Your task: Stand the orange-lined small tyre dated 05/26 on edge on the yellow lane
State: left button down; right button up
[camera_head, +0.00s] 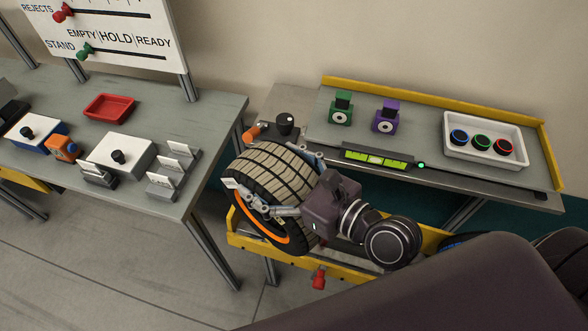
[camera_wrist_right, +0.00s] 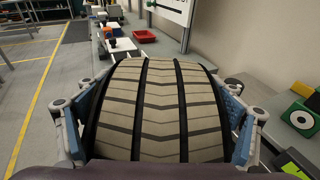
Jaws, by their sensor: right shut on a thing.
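The tyre (camera_head: 271,189) is black with a tan tread and an orange line on its side. It stands upright over the yellow-edged lane (camera_head: 350,272) in the head view; I cannot tell whether it touches the lane. My right gripper (camera_head: 278,185) is shut on it, with one finger on each sidewall. In the right wrist view the tread (camera_wrist_right: 160,110) fills the middle between the blue-grey finger pads. A small white tag (camera_head: 230,183) shows at the tyre's left side; its date is unreadable. My left gripper is not in view.
Behind the lane, a bench (camera_head: 430,130) holds green (camera_head: 341,110) and purple (camera_head: 387,118) blocks, a green level gauge (camera_head: 376,159) and a white tray (camera_head: 522,158) of coloured rings. The left table (camera_head: 150,194) holds a red tray (camera_head: 109,107), boxes and card holders. A red knob (camera_head: 319,278) hangs in front.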

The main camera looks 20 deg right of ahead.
jog(key=shift+w+a+f+n+g+y+b, duration=0.2)
jog(key=shift+w+a+n+g+y, duration=0.2)
jog(key=shift+a+n+g+y, duration=0.15)
jog(key=shift+w+a+f+n+g+y+b, duration=0.1)
jog(key=shift+w+a+f+n+g+y, duration=0.05)
jog(key=shift+w+a+n+g+y, duration=0.4)
jog(key=shift+w+a+f+n+g, duration=0.15)
jog(key=shift+w+f+n+g, duration=0.2)
jog(key=shift+f+n+g, duration=0.35)
jog(key=w+d+g, duration=0.1)
jog(key=w+d+f+n+g+b, duration=0.1)
jog(key=shift+d+g, duration=0.2)
jog(key=shift+g, duration=0.1)
jog(key=shift+w+d+b, duration=0.2)
jog(key=shift+d+b, duration=0.15)
jog(key=shift+d, duration=0.2)
jog(key=shift+f+b, duration=1.95)
jog(key=shift+f, duration=0.8)
notch_tip(320, 180, down, 5)
jog(key=b, duration=0.4)
jog(key=shift+r, duration=0.1)
jog(key=shift+s+d+r, duration=0.2)
jog(key=shift+r, duration=0.2)
jog(key=shift+f+b, duration=0.9)
